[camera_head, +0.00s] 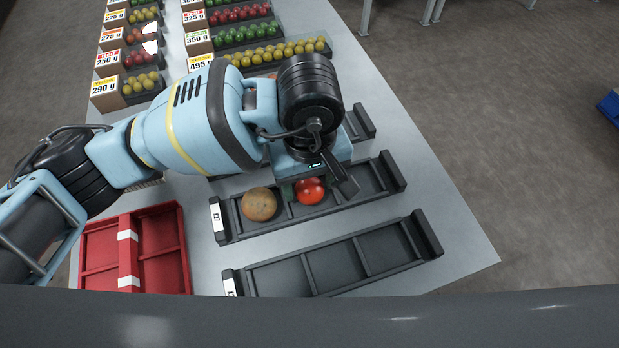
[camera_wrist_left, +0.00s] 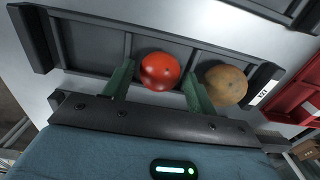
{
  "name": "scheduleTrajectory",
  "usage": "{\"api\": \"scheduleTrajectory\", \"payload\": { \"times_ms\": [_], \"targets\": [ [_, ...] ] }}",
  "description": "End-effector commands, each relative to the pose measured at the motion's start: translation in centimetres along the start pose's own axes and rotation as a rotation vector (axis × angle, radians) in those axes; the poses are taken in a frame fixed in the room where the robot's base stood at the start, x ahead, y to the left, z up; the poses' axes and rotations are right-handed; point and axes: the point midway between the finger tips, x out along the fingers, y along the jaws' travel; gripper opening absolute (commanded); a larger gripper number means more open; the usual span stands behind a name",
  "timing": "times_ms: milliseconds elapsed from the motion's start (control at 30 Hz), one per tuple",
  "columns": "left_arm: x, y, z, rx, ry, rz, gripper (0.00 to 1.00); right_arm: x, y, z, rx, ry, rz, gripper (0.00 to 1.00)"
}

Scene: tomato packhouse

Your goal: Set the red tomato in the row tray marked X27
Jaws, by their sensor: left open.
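The red tomato (camera_head: 311,191) sits in the black row tray (camera_head: 397,172) whose end label (camera_head: 216,216) appears to read X27. It is in a middle compartment, beside a brownish round fruit (camera_head: 260,205) nearest the label. My left gripper (camera_head: 318,183) is over this tray. In the left wrist view its open fingers (camera_wrist_left: 159,76) stand apart on either side of the red tomato (camera_wrist_left: 160,71), with a gap visible on at least one side. The brownish fruit (camera_wrist_left: 226,84) is just outside one finger. My right gripper is not in view.
An empty black row tray (camera_head: 335,268) lies in front, and another tray (camera_head: 362,122) is partly hidden behind my arm. A red crate (camera_head: 160,245) stands at left. Labelled boxes of yellow, green and red tomatoes (camera_head: 235,35) line the back of the white table (camera_head: 455,220).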

Motion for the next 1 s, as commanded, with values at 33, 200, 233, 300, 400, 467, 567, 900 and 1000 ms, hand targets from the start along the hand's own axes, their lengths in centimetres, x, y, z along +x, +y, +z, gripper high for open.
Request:
{"api": "scheduleTrajectory", "payload": {
  "times_ms": [33,200,233,300,400,467,567,900,1000],
  "targets": [
    [0.0,0.0,0.0,0.0,0.0,0.0,0.57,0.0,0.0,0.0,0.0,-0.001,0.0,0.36],
    [0.0,0.0,0.0,0.0,0.0,0.0,0.57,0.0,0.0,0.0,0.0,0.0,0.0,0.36],
    [0.0,0.0,0.0,0.0,0.0,0.0,0.57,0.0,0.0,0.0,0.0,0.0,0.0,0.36],
    [-0.1,0.0,0.0,0.0,0.0,0.0,0.57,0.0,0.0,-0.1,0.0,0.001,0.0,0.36],
    [-0.5,0.0,0.0,0.0,0.001,0.0,0.57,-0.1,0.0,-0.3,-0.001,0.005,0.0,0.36],
    [-0.7,0.0,0.0,0.0,0.001,0.0,0.57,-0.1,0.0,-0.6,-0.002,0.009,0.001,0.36],
    [-1.2,0.0,0.0,0.001,0.001,0.0,0.57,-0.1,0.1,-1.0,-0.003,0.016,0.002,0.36],
    [-2.6,0.0,0.0,0.0,0.001,0.0,0.57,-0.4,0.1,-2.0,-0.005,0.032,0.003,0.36],
    [-3.1,0.0,0.0,0.0,0.001,0.0,0.57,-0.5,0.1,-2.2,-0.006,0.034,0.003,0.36]
  ]
}}
